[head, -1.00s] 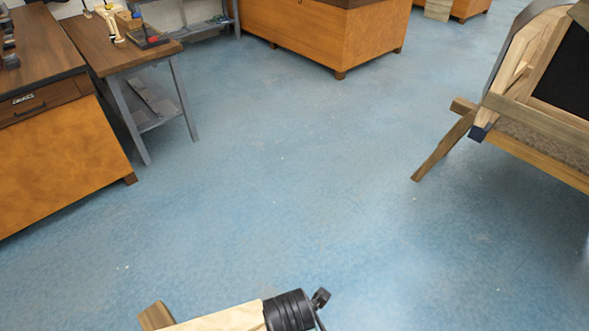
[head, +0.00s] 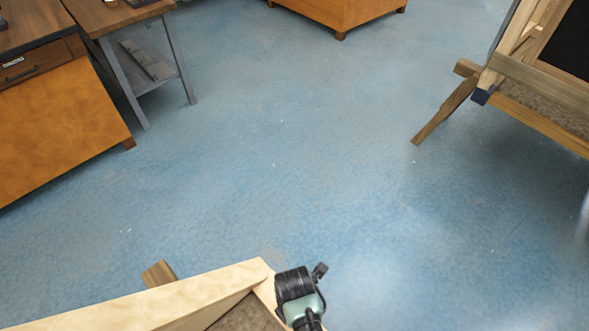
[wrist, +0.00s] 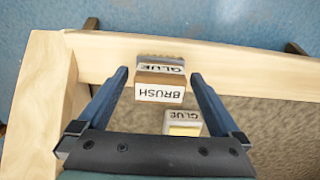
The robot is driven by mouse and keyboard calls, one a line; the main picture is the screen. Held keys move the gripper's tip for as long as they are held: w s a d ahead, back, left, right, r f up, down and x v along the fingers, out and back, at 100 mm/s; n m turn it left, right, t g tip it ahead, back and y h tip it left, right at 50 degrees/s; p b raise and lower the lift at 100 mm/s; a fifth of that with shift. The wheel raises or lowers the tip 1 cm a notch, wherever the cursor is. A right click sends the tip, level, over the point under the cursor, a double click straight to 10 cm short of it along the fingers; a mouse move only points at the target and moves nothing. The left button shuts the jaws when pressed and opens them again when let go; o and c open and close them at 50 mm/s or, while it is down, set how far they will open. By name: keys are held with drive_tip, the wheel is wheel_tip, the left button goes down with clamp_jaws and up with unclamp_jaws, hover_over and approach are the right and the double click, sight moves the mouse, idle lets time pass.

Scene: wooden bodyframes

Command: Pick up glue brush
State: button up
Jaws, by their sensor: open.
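The glue brush (wrist: 160,92) is a small block-like item labelled "GLUE" and "BRUSH", upside down in the wrist view. It lies by the inner edge of a light wooden frame rail (wrist: 225,64). My gripper (wrist: 161,78) is open, with its two dark blue fingers on the left and right of the brush. Gaps show between fingers and brush; whether they are level with it in depth I cannot tell. A pale container labelled "GLUE" (wrist: 182,122) sits just nearer my palm, beside the brush. The brush is not visible in the head view.
The wooden frame (head: 180,294) fills the bottom of the head view, with a black and teal part at its corner. A workbench (head: 60,120) stands left, a wooden cabinet (head: 335,12) at the back, another wooden body frame (head: 540,90) right. The blue floor between is clear.

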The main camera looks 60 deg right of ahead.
drive_tip(key=shift+c, duration=0.3)
drive_tip(key=c, duration=1.2)
drive_tip(key=shift+r, duration=0.1)
wheel_tip(320, 180, up, 10)
drive_tip(key=shift+f+p, duration=0.1)
drive_tip(key=shift+p, duration=0.4)
drive_tip(key=o, duration=0.7)
drive_tip(key=c, duration=0.5)
